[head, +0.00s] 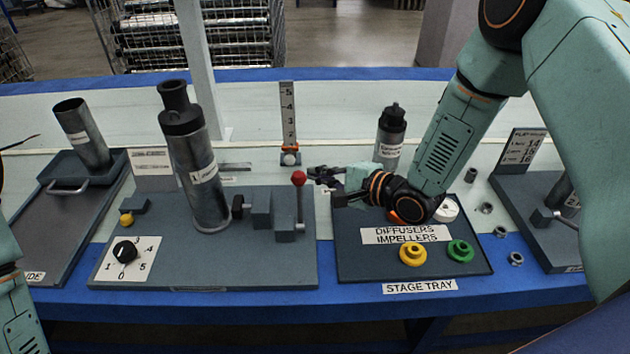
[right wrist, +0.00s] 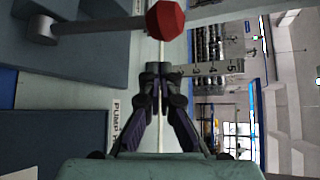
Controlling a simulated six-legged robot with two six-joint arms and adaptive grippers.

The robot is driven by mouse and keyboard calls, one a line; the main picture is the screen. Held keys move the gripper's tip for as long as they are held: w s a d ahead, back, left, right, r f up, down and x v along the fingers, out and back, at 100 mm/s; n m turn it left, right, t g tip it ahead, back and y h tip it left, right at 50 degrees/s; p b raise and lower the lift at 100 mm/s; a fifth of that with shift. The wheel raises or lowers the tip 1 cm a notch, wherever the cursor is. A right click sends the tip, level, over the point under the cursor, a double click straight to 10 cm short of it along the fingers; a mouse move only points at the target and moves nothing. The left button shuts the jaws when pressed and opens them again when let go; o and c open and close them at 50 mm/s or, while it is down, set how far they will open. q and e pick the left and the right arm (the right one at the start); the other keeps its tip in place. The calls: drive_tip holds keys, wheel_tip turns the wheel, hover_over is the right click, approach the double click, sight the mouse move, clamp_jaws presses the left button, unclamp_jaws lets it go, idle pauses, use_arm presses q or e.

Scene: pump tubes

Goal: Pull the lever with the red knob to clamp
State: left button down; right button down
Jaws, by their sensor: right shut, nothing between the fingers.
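The red knob (head: 299,178) tops an upright lever (head: 300,206) at the right end of the grey clamp base (head: 210,267). The knob also shows large at the top of the right wrist view (right wrist: 166,19). A grey pump tube (head: 207,180) stands upright on the base, left of the clamp block (head: 262,207). My right gripper (head: 312,180) is shut and empty, just right of the knob in the head view. In the right wrist view its fingertips (right wrist: 158,70) meet below the knob and look apart from it. My left gripper is not in view.
The stage tray (head: 365,262) with yellow and green rings lies right of the clamp base, under my right arm. A numbered post (head: 288,115) rises behind the lever. Loose nuts (head: 500,231) lie farther right.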

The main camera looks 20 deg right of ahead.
drive_tip(key=shift+s+a+r, duration=0.65)
drive_tip(key=shift+s+a, duration=0.25)
drive_tip(key=shift+s, duration=0.1)
